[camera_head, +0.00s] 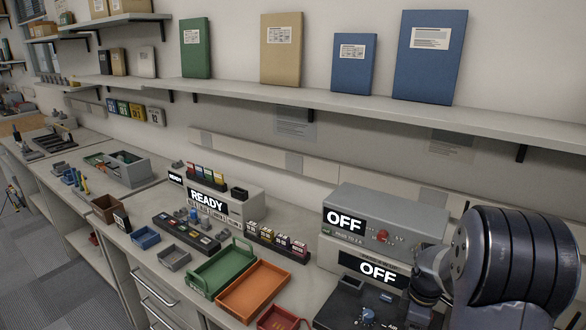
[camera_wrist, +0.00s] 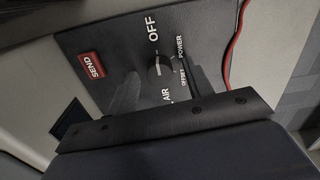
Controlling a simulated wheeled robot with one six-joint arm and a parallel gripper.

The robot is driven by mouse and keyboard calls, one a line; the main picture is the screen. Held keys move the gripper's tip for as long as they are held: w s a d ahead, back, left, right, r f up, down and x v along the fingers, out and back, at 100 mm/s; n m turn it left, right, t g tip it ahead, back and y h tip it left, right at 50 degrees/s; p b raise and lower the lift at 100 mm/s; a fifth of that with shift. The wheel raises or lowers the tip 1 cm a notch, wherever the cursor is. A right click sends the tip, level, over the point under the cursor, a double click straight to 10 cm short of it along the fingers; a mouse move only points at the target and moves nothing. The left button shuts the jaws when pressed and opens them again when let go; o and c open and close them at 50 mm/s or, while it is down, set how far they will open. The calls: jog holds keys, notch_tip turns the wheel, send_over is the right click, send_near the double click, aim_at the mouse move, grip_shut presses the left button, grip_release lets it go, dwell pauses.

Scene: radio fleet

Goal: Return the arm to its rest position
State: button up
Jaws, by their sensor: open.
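My arm (camera_head: 515,255) fills the lower right of the head view, bent down over a dark control panel (camera_head: 345,305) at the counter's front. In the wrist view my gripper (camera_wrist: 160,78) is open and empty, its dark fingers on either side of a round black knob (camera_wrist: 160,68). I cannot tell whether they touch it. The knob's panel carries the labels OFF, POWER, OFFSET and AIR, and a red SEND button (camera_wrist: 90,65). In the head view my gripper is mostly hidden by the arm and the frame edge.
Two grey units with OFF displays (camera_head: 345,221) stand behind the panel. A green tray (camera_head: 222,268), an orange tray (camera_head: 253,290) and a red tray (camera_head: 278,319) lie left of it. A wall shelf (camera_head: 350,107) with upright binders runs above. A red cable (camera_wrist: 233,45) borders the panel.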

jog(key=m, duration=1.4)
jog(key=shift+p, duration=0.3)
dwell(0.4)
